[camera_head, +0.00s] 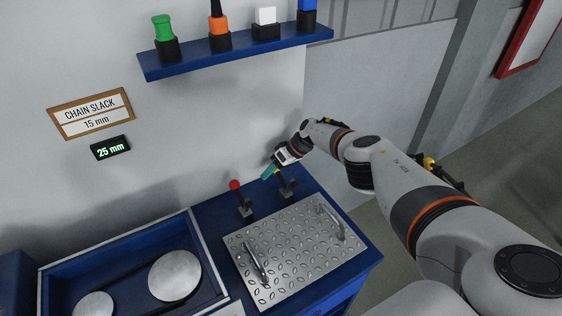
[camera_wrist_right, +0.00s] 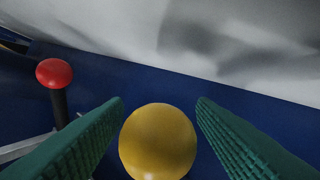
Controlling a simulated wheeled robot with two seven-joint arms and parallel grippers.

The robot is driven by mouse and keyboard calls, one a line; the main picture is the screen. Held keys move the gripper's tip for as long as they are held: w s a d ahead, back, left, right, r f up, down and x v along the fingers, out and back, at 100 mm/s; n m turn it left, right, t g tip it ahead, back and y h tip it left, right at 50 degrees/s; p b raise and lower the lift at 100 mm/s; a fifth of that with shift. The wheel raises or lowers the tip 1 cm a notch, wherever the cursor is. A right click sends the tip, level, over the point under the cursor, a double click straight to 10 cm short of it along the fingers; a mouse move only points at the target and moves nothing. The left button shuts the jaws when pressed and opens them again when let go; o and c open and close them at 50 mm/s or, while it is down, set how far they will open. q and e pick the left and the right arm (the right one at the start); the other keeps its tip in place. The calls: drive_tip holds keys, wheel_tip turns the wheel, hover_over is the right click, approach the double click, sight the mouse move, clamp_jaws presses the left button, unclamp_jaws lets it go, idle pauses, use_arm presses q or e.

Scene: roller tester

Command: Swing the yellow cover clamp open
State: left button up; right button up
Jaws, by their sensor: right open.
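The yellow clamp knob (camera_wrist_right: 158,141) fills the lower middle of the right wrist view, between the two green fingers of my right gripper (camera_wrist_right: 160,112). The fingers stand apart, with a gap visible on both sides of the knob's upper part. In the head view my right gripper (camera_head: 271,171) is over the rear clamp (camera_head: 287,187), and only a bit of yellow shows beside it. The metal tread-plate cover (camera_head: 290,250) with two handles lies in front of the clamps. My left gripper is not in view.
A red-knobbed clamp (camera_head: 235,186) stands left of the yellow one; its red ball also shows in the right wrist view (camera_wrist_right: 54,73). A blue tray (camera_head: 60,271) with round metal rollers is at lower left. A shelf (camera_head: 235,53) with coloured items is on the wall, above a display (camera_head: 110,148) reading 25 mm.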

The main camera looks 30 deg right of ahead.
drive_tip(key=p+v, duration=0.3)
drive_tip(key=v, duration=0.8)
drive_tip(key=shift+d, duration=0.1)
